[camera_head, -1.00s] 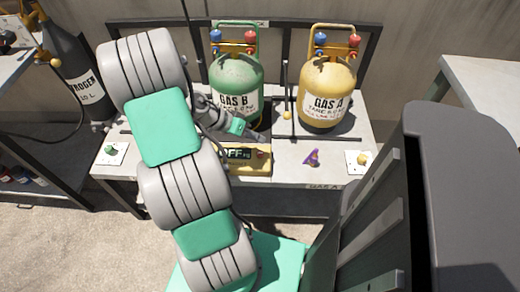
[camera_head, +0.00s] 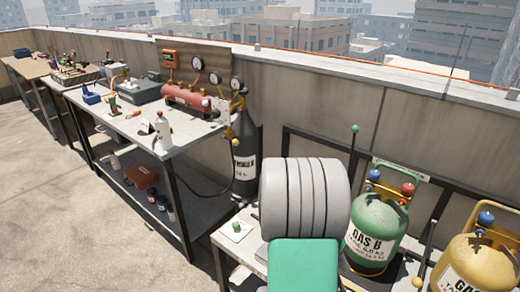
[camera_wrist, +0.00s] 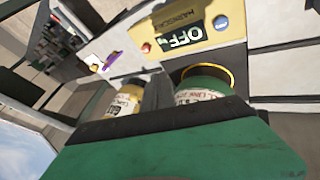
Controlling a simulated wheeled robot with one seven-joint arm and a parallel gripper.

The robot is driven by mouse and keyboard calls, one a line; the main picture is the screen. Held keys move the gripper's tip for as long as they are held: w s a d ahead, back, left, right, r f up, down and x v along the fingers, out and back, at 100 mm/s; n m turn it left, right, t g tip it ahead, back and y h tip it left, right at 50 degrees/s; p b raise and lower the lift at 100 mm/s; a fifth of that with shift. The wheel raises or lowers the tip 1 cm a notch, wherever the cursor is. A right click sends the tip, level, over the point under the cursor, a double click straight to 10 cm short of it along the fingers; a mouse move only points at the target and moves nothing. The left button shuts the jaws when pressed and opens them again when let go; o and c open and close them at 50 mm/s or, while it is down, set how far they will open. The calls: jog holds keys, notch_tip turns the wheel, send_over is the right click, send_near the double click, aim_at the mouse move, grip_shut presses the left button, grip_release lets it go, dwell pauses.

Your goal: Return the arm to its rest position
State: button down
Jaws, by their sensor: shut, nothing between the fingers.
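My arm (camera_head: 305,200) rises from the bottom edge of the head view, in front of the cylinder bench. My gripper is out of sight in the head view. In the wrist view its green and dark body fills the bottom, and its dark fingers (camera_wrist: 157,93) are shut with nothing between them. Beyond them, in that tilted view, are the green GAS B cylinder (camera_wrist: 203,78) and the yellow GAS A cylinder (camera_wrist: 124,101). A yellow scale (camera_wrist: 195,22) with an OFF display shows above them. I see no contact between gripper and cylinders.
The head view shows GAS B (camera_head: 375,232), GAS A (camera_head: 475,262) and a dark nitrogen cylinder (camera_head: 245,155). A long workbench (camera_head: 185,135) with a red tank (camera_head: 190,100) and gauges lines the parapet wall. Open floor (camera_head: 65,190) lies at left.

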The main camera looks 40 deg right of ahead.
jog(key=w+a+r+n+t+p, duration=0.4)
jog(key=w+a+r+n, duration=0.1)
jog(key=w+a+r, duration=0.55)
jog(key=w+a+r+n+t+y+p, duration=0.1)
jog(key=a+r+n, duration=0.5)
jog(key=a, duration=0.7)
jog(key=w+a+r+n+t+y+p, duration=0.2)
jog(key=a+r+n+p, duration=0.4)
jog(key=a, duration=0.7)
notch_tip(320, 180, up, 2)
jog(key=shift+a+r+n+t+y, duration=0.15)
jog(key=shift+a+n+t+y, duration=0.1)
jog(key=shift+n+t+y, duration=0.45)
jog(key=shift+w, duration=0.1)
